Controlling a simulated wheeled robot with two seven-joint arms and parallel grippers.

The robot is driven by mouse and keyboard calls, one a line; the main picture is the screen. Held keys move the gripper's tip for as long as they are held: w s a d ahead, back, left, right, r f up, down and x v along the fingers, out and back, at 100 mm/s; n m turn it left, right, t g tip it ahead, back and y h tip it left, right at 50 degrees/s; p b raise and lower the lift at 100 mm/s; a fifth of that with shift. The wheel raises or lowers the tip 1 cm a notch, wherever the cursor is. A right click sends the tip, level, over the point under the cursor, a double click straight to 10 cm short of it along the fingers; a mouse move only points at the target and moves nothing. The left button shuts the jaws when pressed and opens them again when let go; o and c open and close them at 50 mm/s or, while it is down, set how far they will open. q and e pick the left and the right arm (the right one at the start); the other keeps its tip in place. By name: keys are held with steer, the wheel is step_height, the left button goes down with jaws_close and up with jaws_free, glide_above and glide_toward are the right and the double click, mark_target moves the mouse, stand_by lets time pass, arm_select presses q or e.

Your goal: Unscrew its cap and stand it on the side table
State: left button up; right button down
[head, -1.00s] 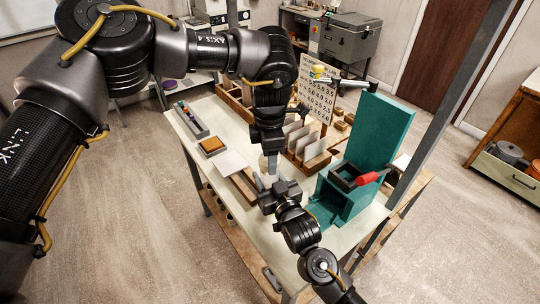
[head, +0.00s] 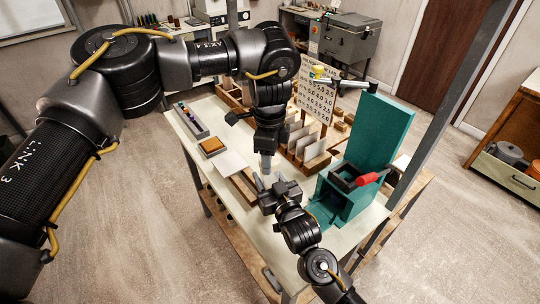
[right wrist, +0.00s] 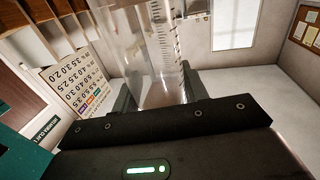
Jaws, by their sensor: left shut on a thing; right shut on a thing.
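A clear tube (right wrist: 155,45) with dark graduation marks stands between the fingers of my right gripper (right wrist: 157,88) in the right wrist view. My right gripper (head: 274,188) is shut on it above the bench, low in the head view. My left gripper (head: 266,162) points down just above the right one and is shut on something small. That thing is mostly hidden by the fingers, and I cannot make out a cap. The tube is barely visible in the head view, and its top lies outside the wrist view.
The pale bench (head: 258,232) carries a teal stand (head: 378,135) with a red-handled part, a number board (head: 317,97), wooden racks (head: 312,160) and a small tray (head: 192,121). A wooden cabinet (head: 512,140) stands far right. I cannot tell which surface is the side table.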

arm_select(q)
steer(key=n, duration=0.9)
steer(key=shift+n, duration=0.4)
steer(key=shift+r, duration=0.2)
steer(key=shift+r, duration=0.9)
steer(key=shift+r, duration=0.1)
steer(key=shift+r, duration=1.9)
